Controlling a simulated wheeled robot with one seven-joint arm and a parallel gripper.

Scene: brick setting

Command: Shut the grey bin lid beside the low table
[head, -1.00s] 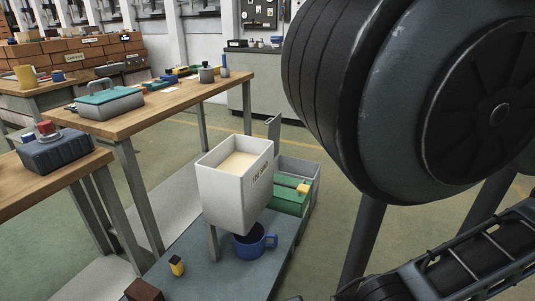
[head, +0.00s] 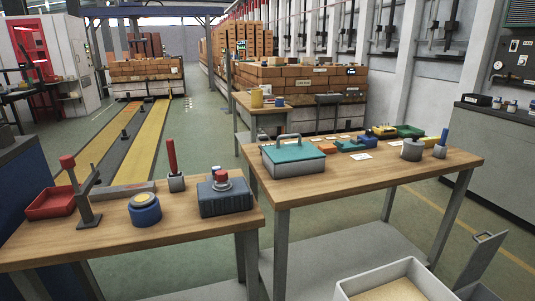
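A grey panel with a dark slot, apparently the bin lid (head: 483,257), stands raised and tilted at the lower right. Below it a bit of a grey bin (head: 480,293) shows at the bottom edge; most of the bin is out of frame. A white container (head: 350,294) with pale sand-like filling stands to its left, cut off by the bottom edge. The low table under these is not visible now. My gripper is not in view.
Two wooden workbenches, left (head: 110,238) and right (head: 310,186), carry tools and boxes, including a teal-lidded grey box (head: 292,156). A grey cabinet (head: 505,150) stands at the right. Green floor is open between the right bench and cabinet.

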